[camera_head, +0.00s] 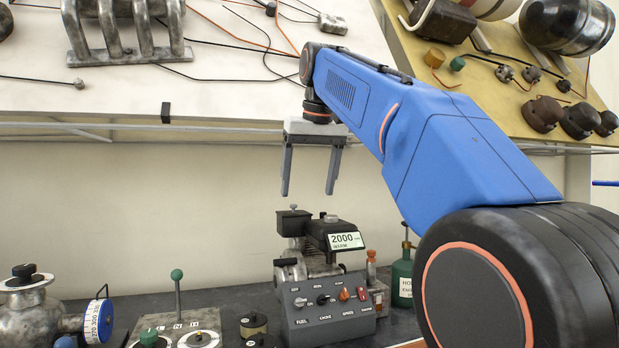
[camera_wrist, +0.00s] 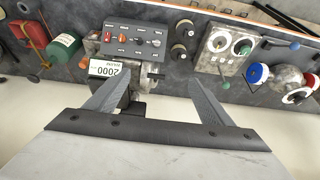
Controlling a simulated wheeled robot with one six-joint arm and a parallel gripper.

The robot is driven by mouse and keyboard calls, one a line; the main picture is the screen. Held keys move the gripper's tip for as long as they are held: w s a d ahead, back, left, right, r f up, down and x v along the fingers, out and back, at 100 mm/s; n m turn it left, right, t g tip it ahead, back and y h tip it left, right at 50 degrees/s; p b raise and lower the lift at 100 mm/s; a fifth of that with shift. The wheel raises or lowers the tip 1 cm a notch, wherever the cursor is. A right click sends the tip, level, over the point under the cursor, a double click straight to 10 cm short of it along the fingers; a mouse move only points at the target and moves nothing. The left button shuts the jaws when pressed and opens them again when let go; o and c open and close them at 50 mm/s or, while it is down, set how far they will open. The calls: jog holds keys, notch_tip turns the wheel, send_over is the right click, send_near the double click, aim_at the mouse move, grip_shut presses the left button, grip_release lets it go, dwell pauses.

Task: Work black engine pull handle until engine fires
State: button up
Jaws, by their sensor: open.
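My gripper (camera_head: 308,193) is open and empty, with its fingers pointing down above the small engine. The engine (camera_head: 318,238) is grey and black, with a white label reading 2000, and stands on the dark bench. A small black bar (camera_head: 285,262) sticks out on the engine's left side and looks like the pull handle. In the wrist view the bar (camera_wrist: 155,76) shows between the finger lines, apart from both fingers. Part of the engine is hidden behind the left finger in that view.
A grey control panel (camera_head: 325,305) with switches and knobs stands in front of the engine. A green-knobbed lever (camera_head: 177,275) and a metal tank with a blue dial (camera_head: 99,320) are left. A green bottle (camera_head: 402,275) is right. A white shelf (camera_head: 230,95) is behind my gripper.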

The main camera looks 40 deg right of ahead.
jog(key=shift+v, duration=0.75)
jog(key=s+a+f+n, duration=0.1)
jog(key=s+a+f, duration=0.3)
jog(key=f, duration=1.2)
jog(key=s+a+f+n, duration=0.1)
jog(key=s+a+f, duration=0.3)
jog(key=s+f, duration=0.4)
jog(key=s+a+f+n+y, duration=0.1)
jog(key=s+a+f, duration=0.4)
jog(key=f, duration=1.8)
jog(key=shift+s+f+t, duration=0.3)
jog(key=shift+s+f, duration=0.05)
jog(key=shift+s, duration=0.45)
